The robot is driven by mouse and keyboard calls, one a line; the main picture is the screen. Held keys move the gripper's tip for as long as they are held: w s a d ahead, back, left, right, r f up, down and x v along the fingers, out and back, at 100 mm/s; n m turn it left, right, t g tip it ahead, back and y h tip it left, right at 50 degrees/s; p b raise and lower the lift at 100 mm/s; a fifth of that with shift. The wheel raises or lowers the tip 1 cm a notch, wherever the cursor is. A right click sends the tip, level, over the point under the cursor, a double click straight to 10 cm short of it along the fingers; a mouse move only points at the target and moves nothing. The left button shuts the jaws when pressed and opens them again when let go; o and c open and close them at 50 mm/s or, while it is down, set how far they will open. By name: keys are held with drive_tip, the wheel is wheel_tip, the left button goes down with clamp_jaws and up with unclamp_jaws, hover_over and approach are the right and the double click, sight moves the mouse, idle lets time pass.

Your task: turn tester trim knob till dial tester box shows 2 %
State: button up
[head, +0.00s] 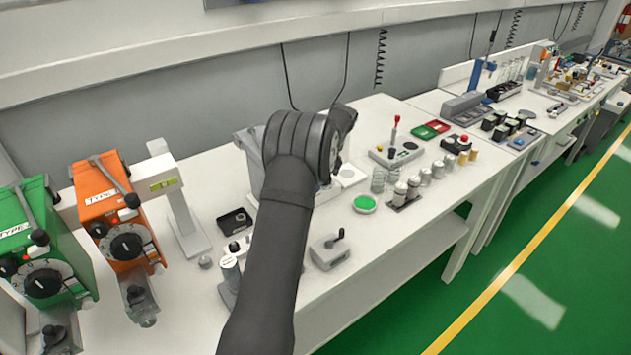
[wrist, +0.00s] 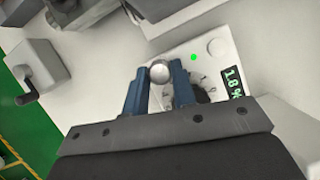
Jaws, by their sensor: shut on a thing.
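In the wrist view the tester box (wrist: 218,48) is a white box with a lit green dot and a small dark display (wrist: 233,84). A dark knob or dial on the box is partly hidden behind the right finger. In the head view my arm hides the gripper and the trim knob.
Green (head: 38,240) and orange (head: 118,215) vaporizers stand at the left. A grey block with a black-knobbed lever (head: 330,250) and a green-topped dish (head: 364,204) stand right of my arm. Several metal canisters are beyond. Bare tabletop lies near the front edge.

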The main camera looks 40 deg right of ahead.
drive_tip(key=shift+n, duration=0.3)
drive_tip(key=shift+d, duration=0.1)
drive_tip(key=o, duration=0.7)
drive_tip(key=w+v, duration=0.1)
drive_tip(key=v, duration=1.1)
drive_tip(key=shift+s, duration=0.35)
drive_tip(key=shift+f, duration=0.1)
drive_tip(key=x, duration=1.2)
drive_tip(key=shift+s, duration=0.1)
drive_tip(key=shift+r, duration=0.2)
